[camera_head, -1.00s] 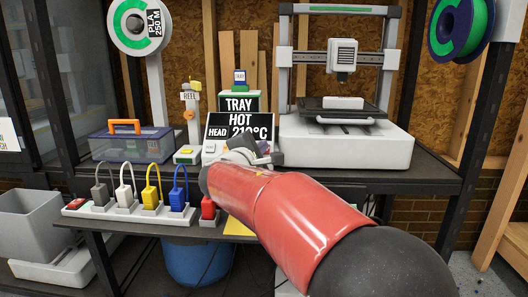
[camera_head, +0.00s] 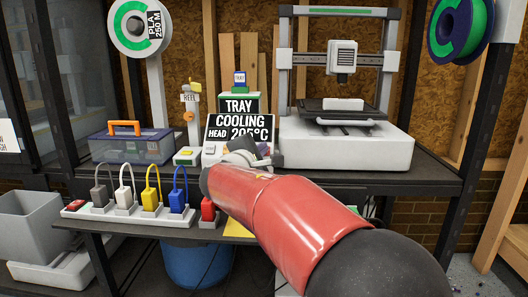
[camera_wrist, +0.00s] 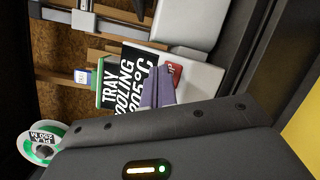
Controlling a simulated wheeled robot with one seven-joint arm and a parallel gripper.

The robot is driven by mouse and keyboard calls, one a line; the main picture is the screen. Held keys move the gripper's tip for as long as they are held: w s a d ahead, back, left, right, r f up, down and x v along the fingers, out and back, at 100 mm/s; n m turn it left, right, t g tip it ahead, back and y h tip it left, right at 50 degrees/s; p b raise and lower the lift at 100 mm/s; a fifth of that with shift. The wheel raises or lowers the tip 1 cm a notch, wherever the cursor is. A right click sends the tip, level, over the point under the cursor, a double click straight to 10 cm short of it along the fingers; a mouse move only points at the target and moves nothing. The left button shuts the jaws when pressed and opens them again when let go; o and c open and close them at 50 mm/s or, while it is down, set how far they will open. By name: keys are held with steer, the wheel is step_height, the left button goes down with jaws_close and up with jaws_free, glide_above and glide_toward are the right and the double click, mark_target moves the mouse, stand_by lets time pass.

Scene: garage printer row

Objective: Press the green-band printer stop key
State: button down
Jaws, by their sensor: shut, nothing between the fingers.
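The printer (camera_head: 345,148) with a green band on its top bar stands on the bench at right. Its black display (camera_head: 240,128) reads "TRAY COOLING HEAD 205°C". It also shows in the wrist view (camera_wrist: 122,82). A red key with white letters (camera_wrist: 175,70) lies beside the display in the wrist view; the fingers partly cover it. In the head view my arm hides it. My gripper (camera_wrist: 158,84) is shut and empty, its tips at the front of the display housing beside the red key. I cannot tell whether they still touch it.
A row of coloured plugs in a power strip (camera_head: 125,214) lines the lower shelf at left. A clear box with an orange handle (camera_head: 130,147) and a reel post (camera_head: 190,110) stand left of the display. A filament spool (camera_head: 140,22) hangs above.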

stand_by(0.4)
steer(key=shift+s+r, duration=0.5)
steer(key=shift+r, duration=0.1)
steer(key=s+r, duration=0.1)
steer(key=s+r+p, duration=0.1)
steer(key=s+r, duration=0.1)
steer(key=shift+s+a+r, duration=0.1)
steer(key=shift+s+r, duration=0.1)
steer(key=shift+s, duration=0.1)
stand_by(0.6)
